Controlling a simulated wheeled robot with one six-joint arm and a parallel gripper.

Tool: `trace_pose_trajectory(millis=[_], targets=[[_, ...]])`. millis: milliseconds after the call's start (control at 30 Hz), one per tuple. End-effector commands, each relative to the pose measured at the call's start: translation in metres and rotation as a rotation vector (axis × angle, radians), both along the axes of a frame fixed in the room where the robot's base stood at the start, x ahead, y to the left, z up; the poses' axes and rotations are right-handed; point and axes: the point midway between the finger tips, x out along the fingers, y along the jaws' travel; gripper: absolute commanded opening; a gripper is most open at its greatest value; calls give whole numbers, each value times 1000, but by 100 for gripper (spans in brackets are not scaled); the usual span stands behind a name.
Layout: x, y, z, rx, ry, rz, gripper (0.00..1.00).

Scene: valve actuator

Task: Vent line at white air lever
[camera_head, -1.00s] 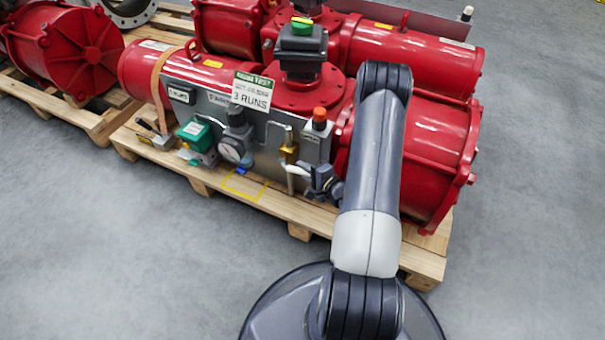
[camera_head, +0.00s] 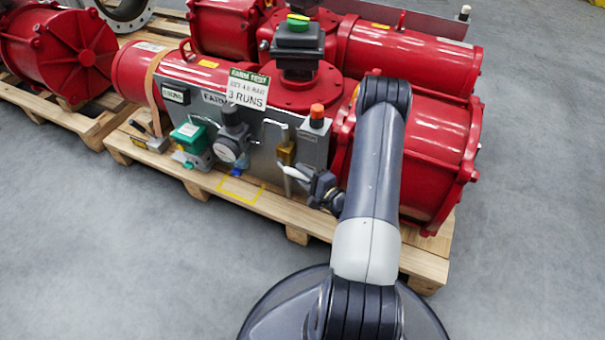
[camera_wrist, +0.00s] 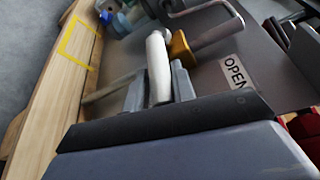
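The white air lever (camera_head: 297,171) sticks out from a brass valve (camera_head: 286,152) on the grey panel of the red actuator. In the wrist view, the white lever (camera_wrist: 158,66) lies between my two grey fingers, beside the brass valve body (camera_wrist: 180,48). My gripper (camera_wrist: 158,92) looks shut on the lever, with a finger close along each side. In the head view, my gripper (camera_head: 312,180) is at the lever's right end, which it partly hides. An OPEN label (camera_wrist: 235,72) is on the panel to the right of the lever.
A yellow outlined square (camera_head: 241,190) marks the wooden pallet (camera_head: 270,213). Grey floor (camera_head: 130,260) in front is clear.

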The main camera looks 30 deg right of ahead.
Motion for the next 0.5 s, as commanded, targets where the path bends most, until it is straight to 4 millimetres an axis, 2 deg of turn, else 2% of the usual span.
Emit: trace_pose_trajectory(millis=[33,200,500], targets=[[0,0,-1,0,2,-1,27],[1,0,0,-3,-1,0,41],[0,-1,1,-5,-4,0,41]])
